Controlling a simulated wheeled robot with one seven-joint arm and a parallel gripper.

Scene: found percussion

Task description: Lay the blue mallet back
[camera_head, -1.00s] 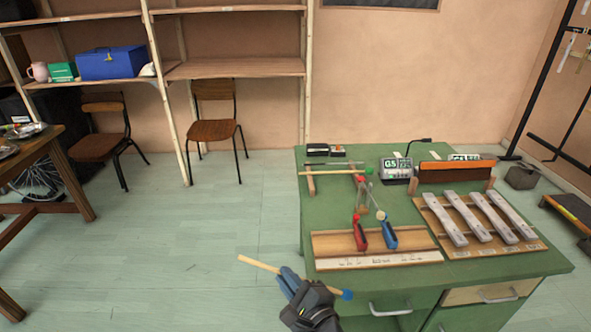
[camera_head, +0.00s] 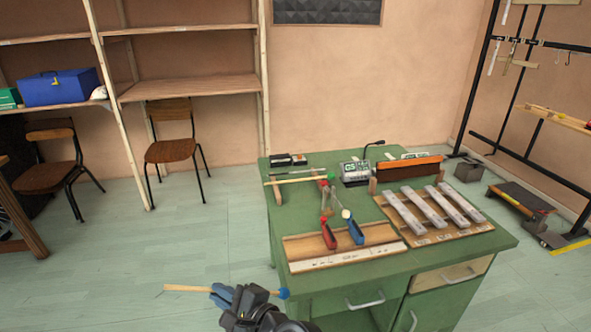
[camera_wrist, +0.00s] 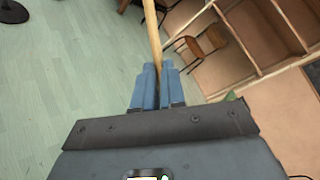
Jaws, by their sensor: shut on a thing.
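The blue mallet has a pale wooden stick (camera_head: 187,289) and a blue head (camera_head: 284,294). My gripper (camera_head: 221,295) is shut on the stick in the head view, left of and lower in the picture than the green table (camera_head: 375,273). The stick points left and the blue head sticks out on the right side of my gripper. In the wrist view the stick (camera_wrist: 152,35) runs up from between the blue fingers (camera_wrist: 158,85); the head is hidden there. On the table, a rack (camera_head: 278,195) carries a green-headed mallet (camera_head: 297,179).
A wooden tray (camera_head: 340,262) with red (camera_head: 328,235) and blue (camera_head: 355,231) handled tools lies at the table's front. Metal bars (camera_head: 428,206) lie on a board to the right. A chair (camera_head: 171,150) and shelves (camera_head: 188,88) stand behind. The floor left of the table is clear.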

